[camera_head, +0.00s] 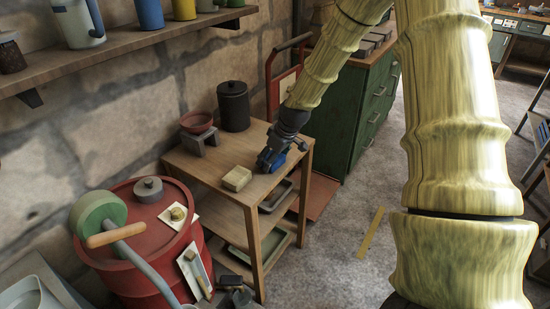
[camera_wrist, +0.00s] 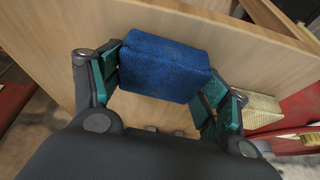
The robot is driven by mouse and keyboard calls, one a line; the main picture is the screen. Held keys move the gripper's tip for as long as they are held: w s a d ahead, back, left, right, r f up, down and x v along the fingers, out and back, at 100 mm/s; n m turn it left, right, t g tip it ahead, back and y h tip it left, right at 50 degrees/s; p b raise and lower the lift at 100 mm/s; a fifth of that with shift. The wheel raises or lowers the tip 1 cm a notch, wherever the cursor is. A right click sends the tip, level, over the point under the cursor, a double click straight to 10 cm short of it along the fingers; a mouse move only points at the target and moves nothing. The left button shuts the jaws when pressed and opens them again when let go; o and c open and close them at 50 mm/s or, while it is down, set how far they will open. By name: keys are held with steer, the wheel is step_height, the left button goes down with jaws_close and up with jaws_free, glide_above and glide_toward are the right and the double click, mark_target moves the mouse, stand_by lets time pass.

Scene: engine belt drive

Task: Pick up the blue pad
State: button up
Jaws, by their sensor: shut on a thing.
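The blue pad (camera_wrist: 165,65) is a textured block held between the teal-lined fingers of my gripper (camera_wrist: 160,85) in the wrist view. The fingers press on both of its ends. In the head view, my gripper (camera_head: 270,158) is low over the right part of the small wooden table (camera_head: 208,172). A bit of the blue pad (camera_head: 276,160) shows beside the dark fingers there. I cannot tell whether the pad touches the tabletop.
A pale yellow block (camera_head: 237,178) lies left of my gripper on the table. A red bowl on a stand (camera_head: 198,125) and a dark lidded canister (camera_head: 233,105) stand behind. A red drum (camera_head: 140,235) is at the left, a green cabinet (camera_head: 345,110) at the right.

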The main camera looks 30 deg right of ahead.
steer(key=shift+r, duration=0.45)
step_height(320, 180, up, 3)
steer(key=shift+f, duration=0.1)
steer(key=s+a+r, duration=0.1)
steer(key=s+a, duration=0.8)
steer(key=s, duration=0.4)
steer(key=shift+r+b, duration=0.15)
steer(key=shift+b, duration=0.15)
steer(key=shift+a, duration=0.1)
